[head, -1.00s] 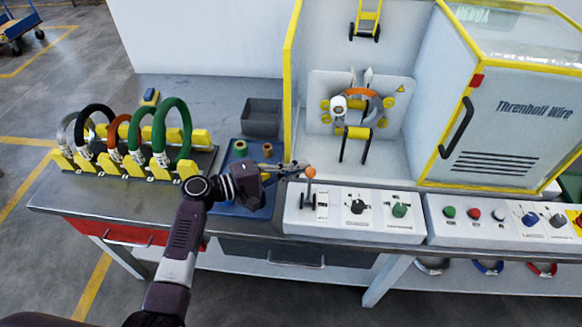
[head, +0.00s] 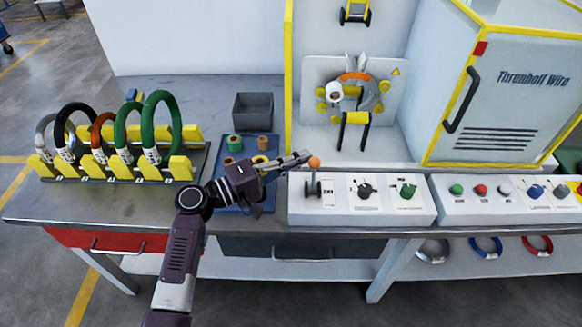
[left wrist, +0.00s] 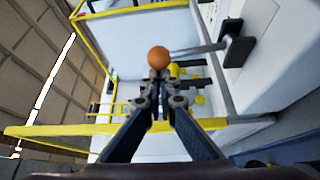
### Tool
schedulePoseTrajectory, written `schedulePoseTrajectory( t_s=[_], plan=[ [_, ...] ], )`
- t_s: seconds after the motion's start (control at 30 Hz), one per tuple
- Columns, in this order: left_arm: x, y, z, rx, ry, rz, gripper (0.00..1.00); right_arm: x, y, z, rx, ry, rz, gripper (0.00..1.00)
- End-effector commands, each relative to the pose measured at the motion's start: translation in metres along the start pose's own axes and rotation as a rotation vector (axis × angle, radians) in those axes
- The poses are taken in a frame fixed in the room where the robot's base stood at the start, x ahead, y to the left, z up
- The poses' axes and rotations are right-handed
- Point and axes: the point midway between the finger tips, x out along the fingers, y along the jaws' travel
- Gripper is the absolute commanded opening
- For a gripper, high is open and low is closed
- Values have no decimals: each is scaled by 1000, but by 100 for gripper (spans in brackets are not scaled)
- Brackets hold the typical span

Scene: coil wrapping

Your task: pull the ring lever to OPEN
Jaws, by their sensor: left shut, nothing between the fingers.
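The ring lever has an orange ball knob (head: 314,162) on a thin stem, at the left end of a white control panel (head: 420,208) in the head view. In the left wrist view the orange knob (left wrist: 158,57) sits just beyond my fingertips, with its grey stem running right to a dark base (left wrist: 236,43). My left gripper (head: 303,156) is shut and empty, its tips right beside the knob in the head view. Whether the tips touch the knob I cannot tell. The lever's lettering is too small to read. My right gripper is not in view.
Behind the panel stands the wrapping machine with a ring (head: 355,90) and a yellow-framed cabinet (head: 500,95). A rack (head: 125,172) of several coils is at the left. A blue mat (head: 232,200) with spools lies under my left arm, near a grey bin (head: 253,112).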

Motion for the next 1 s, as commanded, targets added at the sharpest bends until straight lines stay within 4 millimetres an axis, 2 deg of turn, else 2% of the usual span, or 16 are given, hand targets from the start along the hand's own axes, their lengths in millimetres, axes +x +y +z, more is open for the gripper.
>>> schedulePoseTrajectory(
  t_s=[0.03, 0.5, 0.77, 1.0],
  plan=[
    [-1, -2, 4, 5, -2, 0, 0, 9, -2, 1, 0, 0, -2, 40],
    [-18, 4, 32, -2, -2, -4, 0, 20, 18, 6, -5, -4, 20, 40],
    [-23, 3, 41, -2, -1, -3, 0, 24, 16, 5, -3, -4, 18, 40],
    [-25, 2, 45, -3, -3, -4, 0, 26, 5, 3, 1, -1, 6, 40]
  ],
)
